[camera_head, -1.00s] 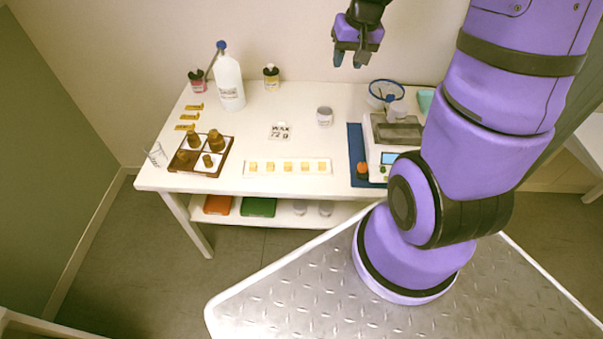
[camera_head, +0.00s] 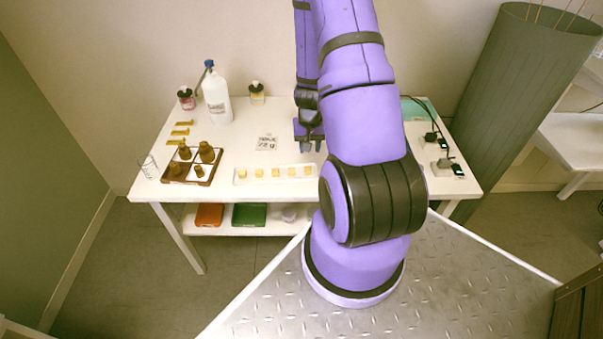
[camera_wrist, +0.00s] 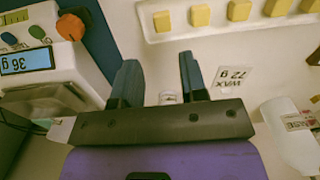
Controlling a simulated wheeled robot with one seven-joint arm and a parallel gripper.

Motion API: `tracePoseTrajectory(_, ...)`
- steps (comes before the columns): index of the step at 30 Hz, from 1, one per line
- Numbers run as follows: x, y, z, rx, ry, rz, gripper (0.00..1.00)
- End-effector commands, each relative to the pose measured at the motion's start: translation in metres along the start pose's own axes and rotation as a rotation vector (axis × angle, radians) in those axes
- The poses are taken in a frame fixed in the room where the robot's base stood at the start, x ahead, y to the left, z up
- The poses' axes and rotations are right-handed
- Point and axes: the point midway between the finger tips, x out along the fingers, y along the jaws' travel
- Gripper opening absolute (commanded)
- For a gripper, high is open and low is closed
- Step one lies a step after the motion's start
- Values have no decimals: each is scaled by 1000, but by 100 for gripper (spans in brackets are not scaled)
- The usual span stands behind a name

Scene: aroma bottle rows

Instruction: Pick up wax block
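Several small yellow wax blocks (camera_head: 276,172) stand in a row on a long white tray (camera_head: 268,174) near the table's front edge. The blocks (camera_wrist: 200,15) also show along the top of the wrist view, on the tray (camera_wrist: 219,21). My gripper (camera_head: 309,147) is above the table, close behind the tray's right end. In the wrist view my gripper (camera_wrist: 160,76) has its two dark fingers apart with nothing held; the blocks lie beyond the fingertips. My arm hides the table to the right of the tray in the head view.
A card reading "WAX 72 g" (camera_head: 266,143) lies behind the tray. A scale (camera_wrist: 28,62) is at left in the wrist view. A brown tray with dark bottles (camera_head: 206,153) and a large white bottle (camera_head: 217,98) stand at left in the head view.

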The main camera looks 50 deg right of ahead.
Motion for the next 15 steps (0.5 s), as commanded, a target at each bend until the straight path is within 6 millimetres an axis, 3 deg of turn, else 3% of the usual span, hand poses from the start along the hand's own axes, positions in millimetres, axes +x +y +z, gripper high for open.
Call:
tracePoseTrajectory(9,40,0,0,1,-2,-1,39)
tracePoseTrajectory(15,50,-1,0,1,0,-1,39)
